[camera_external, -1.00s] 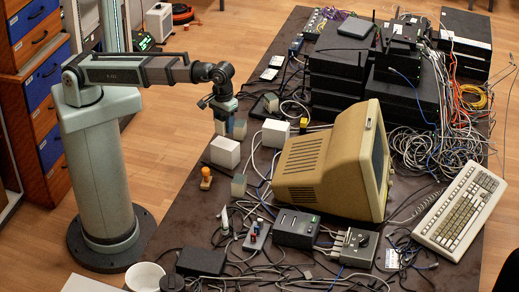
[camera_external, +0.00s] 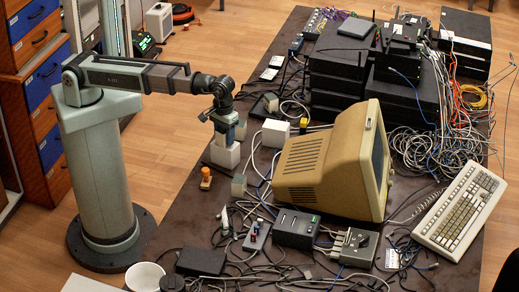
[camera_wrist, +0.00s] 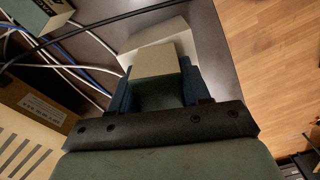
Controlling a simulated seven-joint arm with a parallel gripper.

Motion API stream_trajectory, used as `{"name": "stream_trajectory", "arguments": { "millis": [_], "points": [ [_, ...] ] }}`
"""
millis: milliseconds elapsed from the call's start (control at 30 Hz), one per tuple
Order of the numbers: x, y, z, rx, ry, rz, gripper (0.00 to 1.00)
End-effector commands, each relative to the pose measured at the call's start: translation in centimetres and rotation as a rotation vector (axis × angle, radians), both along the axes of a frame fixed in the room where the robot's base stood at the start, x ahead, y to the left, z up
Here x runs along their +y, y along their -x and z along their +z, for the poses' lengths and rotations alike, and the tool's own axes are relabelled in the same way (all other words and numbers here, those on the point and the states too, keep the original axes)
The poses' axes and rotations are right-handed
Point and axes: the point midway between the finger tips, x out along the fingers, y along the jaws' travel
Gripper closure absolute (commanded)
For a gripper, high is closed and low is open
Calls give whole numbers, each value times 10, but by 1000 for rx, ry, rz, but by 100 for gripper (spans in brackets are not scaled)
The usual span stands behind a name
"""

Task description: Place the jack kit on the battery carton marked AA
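My gripper (camera_external: 226,134) is low over a white carton (camera_external: 225,153) near the table's left edge. No AA marking can be read on the carton.
Another white box (camera_external: 275,132) stands to the right, near cables. An orange piece (camera_external: 206,178) and a small grey cube (camera_external: 239,185) are in front of the carton. A beige monitor (camera_external: 325,165) stands further right. Floor lies left of the table edge.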

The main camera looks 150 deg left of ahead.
Motion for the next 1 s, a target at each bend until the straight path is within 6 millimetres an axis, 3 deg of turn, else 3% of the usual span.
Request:
{"name": "stream_trajectory", "arguments": {
  "millis": [267, 667, 1000],
  "points": [
    [0, 0, 0, 0, 0, 0, 28],
    [0, 0, 8, -1, 0, 0, 28],
    [1, -1, 55, -2, -2, 0, 28]
  ]
}}
